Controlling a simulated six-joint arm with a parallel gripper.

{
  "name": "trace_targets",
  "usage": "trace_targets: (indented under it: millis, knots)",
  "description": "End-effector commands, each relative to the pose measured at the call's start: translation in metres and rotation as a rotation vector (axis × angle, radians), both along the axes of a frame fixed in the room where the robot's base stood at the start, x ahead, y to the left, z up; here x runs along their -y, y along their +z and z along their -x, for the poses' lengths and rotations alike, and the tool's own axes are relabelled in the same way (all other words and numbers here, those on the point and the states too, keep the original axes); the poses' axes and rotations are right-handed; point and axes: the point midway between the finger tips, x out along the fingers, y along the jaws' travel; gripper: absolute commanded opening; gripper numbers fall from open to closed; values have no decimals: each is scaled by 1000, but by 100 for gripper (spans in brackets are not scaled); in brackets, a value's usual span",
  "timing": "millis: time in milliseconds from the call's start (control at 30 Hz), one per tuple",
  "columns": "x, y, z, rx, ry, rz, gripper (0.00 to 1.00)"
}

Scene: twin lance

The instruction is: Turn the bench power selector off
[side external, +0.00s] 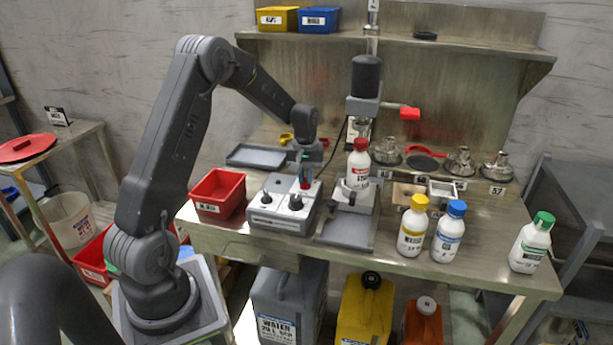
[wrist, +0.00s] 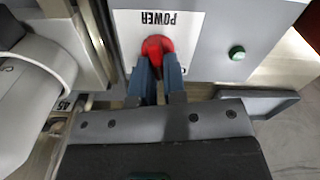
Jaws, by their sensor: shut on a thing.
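The bench power selector is a red knob (wrist: 156,44) below an upside-down "POWER" label (wrist: 165,20) in the wrist view. My gripper (wrist: 157,68) has its two blue fingers closed on this knob, with their tips at its near edge. In the side view my gripper (side external: 305,175) points down at the top of the grey control box (side external: 272,221), towards its back, and largely hides the red knob. I cannot tell the knob's exact turned position.
A green button (wrist: 237,53) sits beside the knob. The box has black knobs (side external: 295,203) at its front. A red bin (side external: 218,191) stands left. A white bottle with a red cap (side external: 358,170) stands close on the right, with yellow-capped (side external: 413,228) and blue-capped (side external: 449,234) bottles beyond.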

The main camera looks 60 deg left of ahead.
Motion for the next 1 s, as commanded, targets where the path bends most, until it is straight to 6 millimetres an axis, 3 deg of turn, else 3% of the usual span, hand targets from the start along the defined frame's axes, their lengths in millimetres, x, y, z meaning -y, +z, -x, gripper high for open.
trace_targets:
  millis: [400,1000]
  knots:
    - [-2,0,2,2,256,-1,0]
    - [-2,0,3,2,320,-2,0]
